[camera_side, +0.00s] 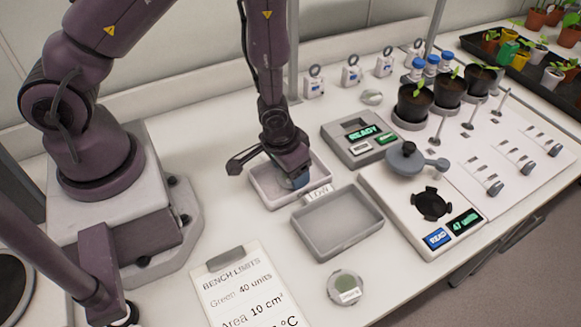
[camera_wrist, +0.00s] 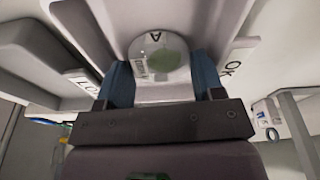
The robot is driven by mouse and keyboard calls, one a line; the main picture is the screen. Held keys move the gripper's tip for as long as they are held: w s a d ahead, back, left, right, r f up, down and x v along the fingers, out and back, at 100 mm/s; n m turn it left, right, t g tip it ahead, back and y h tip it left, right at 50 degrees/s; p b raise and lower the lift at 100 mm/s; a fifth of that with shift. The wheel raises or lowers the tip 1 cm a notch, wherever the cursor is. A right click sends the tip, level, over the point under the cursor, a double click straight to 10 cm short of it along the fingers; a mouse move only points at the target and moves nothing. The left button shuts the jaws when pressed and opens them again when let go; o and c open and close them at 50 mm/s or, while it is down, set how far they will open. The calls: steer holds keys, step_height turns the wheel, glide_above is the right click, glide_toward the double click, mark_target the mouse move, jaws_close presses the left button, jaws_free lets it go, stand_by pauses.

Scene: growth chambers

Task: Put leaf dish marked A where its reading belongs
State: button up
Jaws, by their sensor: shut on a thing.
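My gripper (camera_side: 294,182) is low over the back tray (camera_side: 262,190), near its right side. In the wrist view, its blue fingers (camera_wrist: 162,85) are shut on the round clear leaf dish marked A (camera_wrist: 158,55), with a green leaf disc inside. The dish is in or just above that tray; I cannot tell whether it touches the floor. In the wrist view an OK label (camera_wrist: 233,66) is on the tray's right and a partly hidden LOW label (camera_wrist: 84,80) on its left. The LOW label also shows between the trays in the side view (camera_side: 318,192).
A second grey tray (camera_side: 338,250) in front is empty. Another leaf dish (camera_side: 345,287) lies near the front. The meter (camera_side: 400,205) displays what looks like 47 units. The limits board (camera_side: 245,290) reads Green 40 units, Area 10 cm². A READY box (camera_side: 345,150) stands behind.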

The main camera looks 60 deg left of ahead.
steer(key=o, duration=0.7)
steer(key=shift+f, duration=0.1)
steer(key=shift+c, duration=0.2)
steer(key=v, duration=1.3)
step_height(320, 180, up, 14)
steer(key=t, duration=0.2)
glide_above(281, 178)
steer(key=s+a, duration=0.2)
steer(key=s+r+m+t, duration=0.1)
steer(key=s+r, duration=0.6)
steer(key=shift+a+r+m, duration=0.25)
steer(key=shift+m, duration=0.05)
